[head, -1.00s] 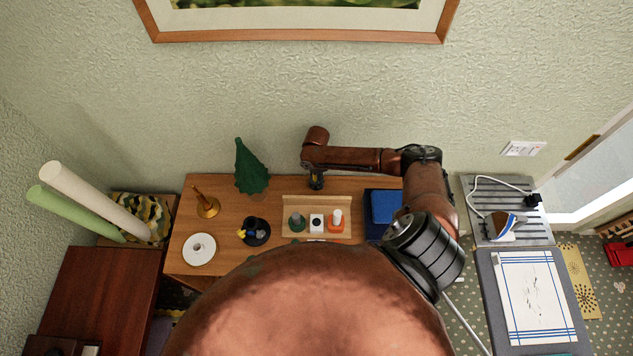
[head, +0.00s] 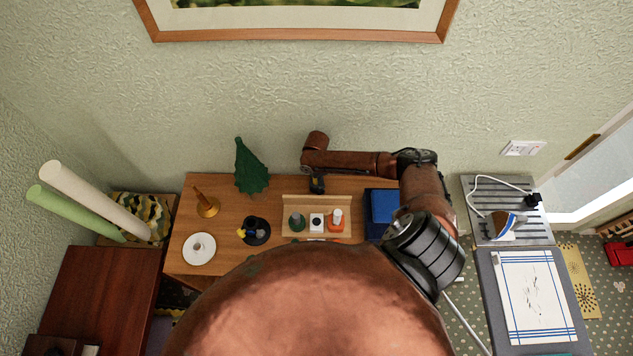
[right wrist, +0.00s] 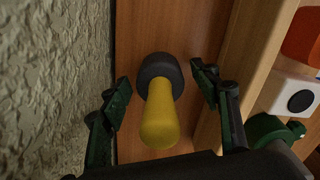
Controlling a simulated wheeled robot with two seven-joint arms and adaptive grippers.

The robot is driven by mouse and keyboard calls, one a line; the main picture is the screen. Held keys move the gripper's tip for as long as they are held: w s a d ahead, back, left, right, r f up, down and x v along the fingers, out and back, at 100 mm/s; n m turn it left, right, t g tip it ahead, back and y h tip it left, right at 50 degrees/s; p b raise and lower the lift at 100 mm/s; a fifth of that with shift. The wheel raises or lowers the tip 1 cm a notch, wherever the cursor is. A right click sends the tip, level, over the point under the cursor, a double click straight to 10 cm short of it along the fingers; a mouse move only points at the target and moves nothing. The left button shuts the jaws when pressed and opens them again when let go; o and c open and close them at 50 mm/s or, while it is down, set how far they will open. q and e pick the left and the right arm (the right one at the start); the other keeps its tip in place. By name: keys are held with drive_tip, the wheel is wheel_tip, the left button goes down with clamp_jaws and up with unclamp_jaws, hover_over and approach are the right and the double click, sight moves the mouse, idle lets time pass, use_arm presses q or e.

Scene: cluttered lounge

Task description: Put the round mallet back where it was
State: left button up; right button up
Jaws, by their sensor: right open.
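The round mallet has a yellow handle (right wrist: 161,118) and a dark round head (right wrist: 160,68). In the right wrist view it stands, head down, on the wooden table, in the strip between the wall and the wooden rack. My right gripper (right wrist: 162,90) is open, with one finger on each side of the mallet and a visible gap to each. In the head view my right gripper (head: 317,185) is behind the wooden rack (head: 317,201), and the mallet is too small and covered to make out. My left gripper is not in view.
The rack holds green, white and orange pieces close to my right finger. A blue box (head: 384,206) lies to its right. The textured wall (right wrist: 50,90) is close behind.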

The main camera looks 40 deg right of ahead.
wheel_tip(320, 180, up, 12)
drive_tip(key=shift+r+b, duration=0.2)
drive_tip(key=shift+b, duration=0.15)
idle(0.5)
